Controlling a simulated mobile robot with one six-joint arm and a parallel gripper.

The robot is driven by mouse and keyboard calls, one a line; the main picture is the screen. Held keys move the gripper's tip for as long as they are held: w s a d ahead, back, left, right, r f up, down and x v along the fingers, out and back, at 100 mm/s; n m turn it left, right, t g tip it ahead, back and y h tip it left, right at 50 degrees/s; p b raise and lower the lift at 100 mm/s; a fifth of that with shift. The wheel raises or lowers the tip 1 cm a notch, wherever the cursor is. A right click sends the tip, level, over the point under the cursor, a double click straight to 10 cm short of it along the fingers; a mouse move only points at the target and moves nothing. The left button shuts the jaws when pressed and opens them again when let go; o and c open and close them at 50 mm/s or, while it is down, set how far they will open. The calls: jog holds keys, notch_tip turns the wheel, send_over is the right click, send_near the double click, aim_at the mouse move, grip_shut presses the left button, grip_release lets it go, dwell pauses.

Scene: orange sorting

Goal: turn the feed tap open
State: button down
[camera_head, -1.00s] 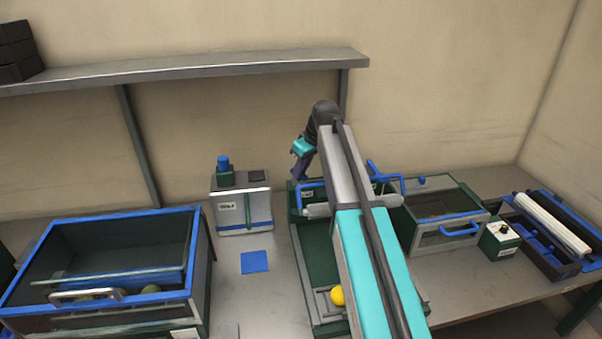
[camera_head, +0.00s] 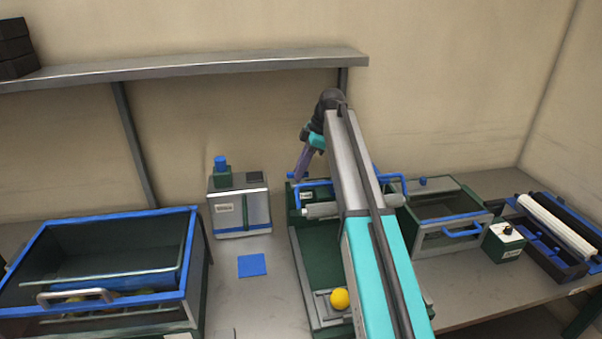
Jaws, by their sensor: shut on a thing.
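The feed tap (camera_head: 290,176) shows as a small blue piece at the back left corner of the green feed unit (camera_head: 308,245). Most of it is hidden by the fingers, so its angle cannot be read. My gripper (camera_head: 297,178) reaches down to it from above, with its dark fingers tilted down to the left. It is shut on the tap. My arm crosses the right part of the feed unit and hides much of it.
A yellow ball (camera_head: 340,299) lies at the unit's front. A box with a blue knob (camera_head: 240,211) stands left, near a blue square (camera_head: 252,265). A blue-rimmed bin (camera_head: 194,255) is front left. A clear-fronted box (camera_head: 435,240) stands right. A shelf (camera_head: 200,68) runs behind.

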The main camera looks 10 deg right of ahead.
jog(key=shift+w+n, duration=0.1)
jog(key=shift+n, duration=0.4)
jog(key=c, duration=1.8)
grip_release()
jog(key=shift+o, duration=0.2)
jog(key=shift+d+r+b, duration=0.3)
jog(key=shift+r+b, duration=0.1)
jog(key=shift+r, duration=0.2)
jog(key=v, duration=1.2)
jog(key=shift+w+r+b, duration=0.2)
jog(key=shift+r+b, duration=0.1)
